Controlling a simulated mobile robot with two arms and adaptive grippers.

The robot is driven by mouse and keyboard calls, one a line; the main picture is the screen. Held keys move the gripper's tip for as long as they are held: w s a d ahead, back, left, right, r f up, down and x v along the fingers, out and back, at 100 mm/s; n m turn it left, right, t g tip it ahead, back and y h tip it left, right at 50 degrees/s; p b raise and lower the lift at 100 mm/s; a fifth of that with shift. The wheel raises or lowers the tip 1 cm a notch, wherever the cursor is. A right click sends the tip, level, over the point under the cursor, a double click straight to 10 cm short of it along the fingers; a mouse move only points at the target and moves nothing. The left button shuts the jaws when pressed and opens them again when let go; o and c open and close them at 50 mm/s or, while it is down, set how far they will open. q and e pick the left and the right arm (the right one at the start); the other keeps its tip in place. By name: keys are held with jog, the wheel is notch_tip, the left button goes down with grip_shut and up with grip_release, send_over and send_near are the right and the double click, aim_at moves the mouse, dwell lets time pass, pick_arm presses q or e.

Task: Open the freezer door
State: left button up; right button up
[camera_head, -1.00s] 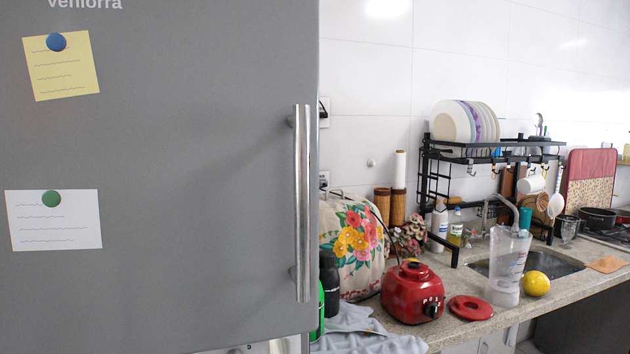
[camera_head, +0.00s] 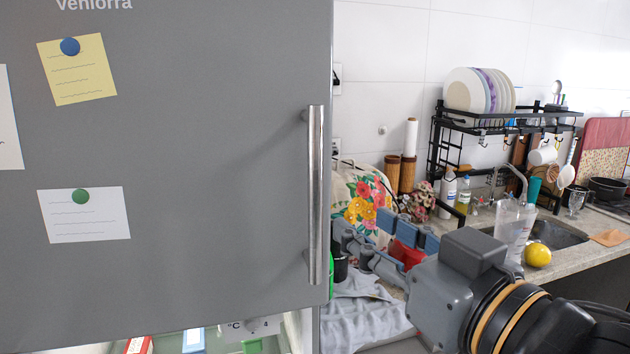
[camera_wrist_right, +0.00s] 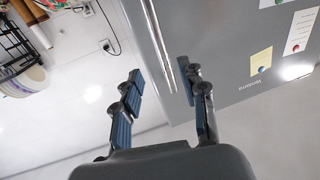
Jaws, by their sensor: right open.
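The grey freezer door (camera_head: 220,130) fills the left of the head view, with a long vertical metal handle (camera_head: 315,195) near its right edge. My right gripper (camera_head: 362,232) is open and empty, just right of the handle's lower half, apart from it in the picture. In the right wrist view the handle (camera_wrist_right: 158,42) runs down between the two spread fingers of the gripper (camera_wrist_right: 160,75), nearer the right finger; whether it lies between them in depth I cannot tell. My left gripper is not in view.
Below the door a lit compartment with a temperature panel (camera_head: 252,325) and coloured items shows. The counter holds a clear jug (camera_head: 512,225), a lemon (camera_head: 538,255) and a dish rack (camera_head: 500,122).

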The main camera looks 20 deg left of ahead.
aim_at(319, 193)
jog(key=p+x, duration=0.3)
jog(key=x, duration=1)
jog(key=shift+w+a+f, duration=0.1)
jog(key=shift+w+a, duration=0.15)
jog(key=shift+c, duration=0.5)
grip_shut()
